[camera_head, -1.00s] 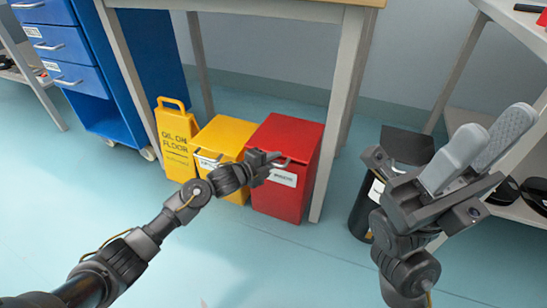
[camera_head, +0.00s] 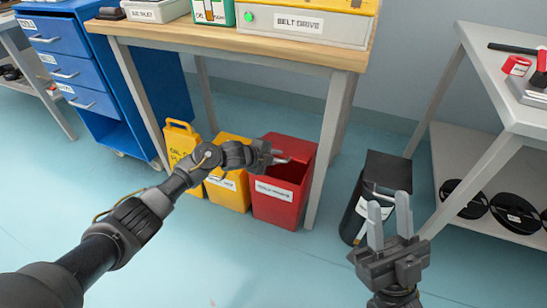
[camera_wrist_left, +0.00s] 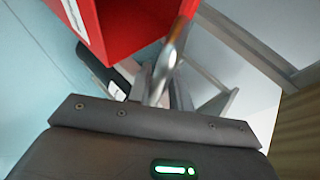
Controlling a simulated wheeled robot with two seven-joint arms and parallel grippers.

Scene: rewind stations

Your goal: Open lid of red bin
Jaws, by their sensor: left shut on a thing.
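The red bin (camera_head: 275,203) stands on the floor under the workbench, with a white label on its front. Its lid (camera_head: 297,147) is tilted up at the back and the dark inside shows below it. My left gripper (camera_head: 274,156) is at the lid's front edge, shut on the metal lid handle (camera_head: 283,161). In the left wrist view the silver handle (camera_wrist_left: 165,68) runs between the fingers, close to red bin surfaces (camera_wrist_left: 130,25). My right gripper (camera_head: 389,215) is empty, its fingers apart, at the right in front of the black bin.
A yellow bin (camera_head: 229,190) and a yellow floor sign (camera_head: 180,143) stand left of the red bin. A workbench leg (camera_head: 321,170) is close on its right. A black bin (camera_head: 377,190) stands further right. The floor in front is clear.

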